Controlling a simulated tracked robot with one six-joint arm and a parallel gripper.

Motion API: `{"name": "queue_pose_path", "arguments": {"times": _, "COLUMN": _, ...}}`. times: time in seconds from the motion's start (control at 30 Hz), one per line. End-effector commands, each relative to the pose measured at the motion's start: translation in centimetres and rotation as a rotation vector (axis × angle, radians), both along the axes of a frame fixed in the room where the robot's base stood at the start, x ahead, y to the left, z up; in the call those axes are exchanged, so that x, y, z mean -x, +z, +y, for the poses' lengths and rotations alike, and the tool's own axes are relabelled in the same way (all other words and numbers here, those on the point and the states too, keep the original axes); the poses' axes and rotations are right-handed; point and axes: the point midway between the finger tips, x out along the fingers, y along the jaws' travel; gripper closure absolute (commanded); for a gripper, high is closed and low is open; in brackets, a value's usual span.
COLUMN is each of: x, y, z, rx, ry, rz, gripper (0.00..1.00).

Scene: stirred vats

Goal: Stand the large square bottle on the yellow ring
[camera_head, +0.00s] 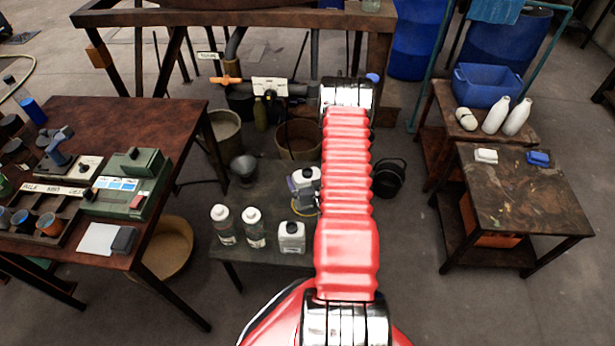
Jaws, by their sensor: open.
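Two squarish white bottles with dark caps are on the low grey-green table in the middle. One square bottle (291,238) stands upright near the front edge. The other square bottle (304,181) is farther back, partly hidden by my red arm, with something blue-grey around its base. I cannot tell for sure which is the large one. My arm reaches forward over this table's right side. My gripper is not visible beyond the arm's far chrome joint.
A cluttered brown table (180,120) is left, a stained table (520,195) right. A black bucket (389,178) and a tan basin (172,250) are on the floor.

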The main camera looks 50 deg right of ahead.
Motion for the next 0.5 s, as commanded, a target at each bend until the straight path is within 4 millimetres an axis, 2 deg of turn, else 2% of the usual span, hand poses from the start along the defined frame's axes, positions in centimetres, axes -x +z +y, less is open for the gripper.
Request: {"name": "queue_pose_path", "arguments": {"times": 0.5, "x": 6.9, "y": 3.3, "z": 3.7, "rx": -0.001, "ry": -0.003, "rz": -0.001, "gripper": 0.00}}
